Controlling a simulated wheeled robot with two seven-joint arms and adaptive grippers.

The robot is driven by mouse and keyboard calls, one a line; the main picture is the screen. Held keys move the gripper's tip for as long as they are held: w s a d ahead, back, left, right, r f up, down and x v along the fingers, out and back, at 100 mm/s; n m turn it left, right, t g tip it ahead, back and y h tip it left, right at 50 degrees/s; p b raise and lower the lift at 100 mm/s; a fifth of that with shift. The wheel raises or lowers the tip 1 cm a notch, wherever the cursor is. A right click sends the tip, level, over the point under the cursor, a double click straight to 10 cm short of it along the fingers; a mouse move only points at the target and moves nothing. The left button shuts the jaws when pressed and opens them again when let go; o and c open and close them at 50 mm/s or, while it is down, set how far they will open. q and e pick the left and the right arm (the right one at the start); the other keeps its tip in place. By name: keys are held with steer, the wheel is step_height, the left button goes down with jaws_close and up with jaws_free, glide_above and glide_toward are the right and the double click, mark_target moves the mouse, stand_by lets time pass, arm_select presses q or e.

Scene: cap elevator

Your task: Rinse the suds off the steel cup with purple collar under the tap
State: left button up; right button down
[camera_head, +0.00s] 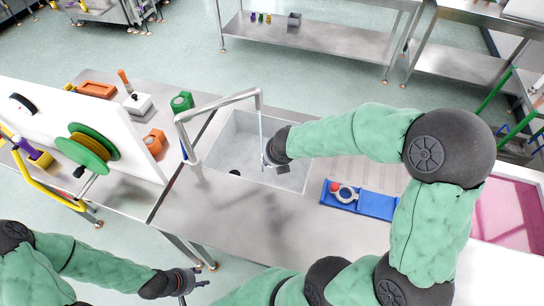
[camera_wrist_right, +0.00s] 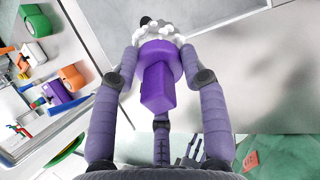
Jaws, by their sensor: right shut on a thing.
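The steel cup (camera_wrist_right: 152,32) with white suds on it and a purple collar (camera_wrist_right: 158,75) is between the fingers of my right gripper (camera_wrist_right: 158,62) in the right wrist view. The fingers are shut on the purple collar. In the head view my right gripper (camera_head: 270,157) is over the sink (camera_head: 285,181), below the spout of the tap (camera_head: 222,102). A thin bluish stream (camera_head: 261,128) runs down from the spout close to the gripper. The cup itself is mostly hidden there. My left gripper (camera_head: 193,285) is low at the left front, apart from the counter, with its fingers spread and empty.
A blue tray (camera_head: 374,204) with a ring and red piece lies right of the sink. A white panel (camera_head: 110,140) with a green reel (camera_head: 88,147) stands at left. A green block (camera_head: 182,101) sits behind the tap. The front counter is clear.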

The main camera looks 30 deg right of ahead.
steer(key=w+d+f+p, duration=0.1)
steer(key=w, duration=0.5)
steer(key=w+d+f+p, duration=0.1)
steer(key=w+d, duration=0.1)
steer(key=w, duration=0.5)
steer(key=shift+d+f, duration=0.15)
steer(key=shift+f, duration=0.15)
steer(key=shift+w, duration=0.15)
steer(key=shift+d, duration=0.25)
stand_by(0.6)
steer(key=shift+d+p, duration=0.3)
steer(key=shift+d, duration=0.05)
steer(key=shift+s, duration=0.3)
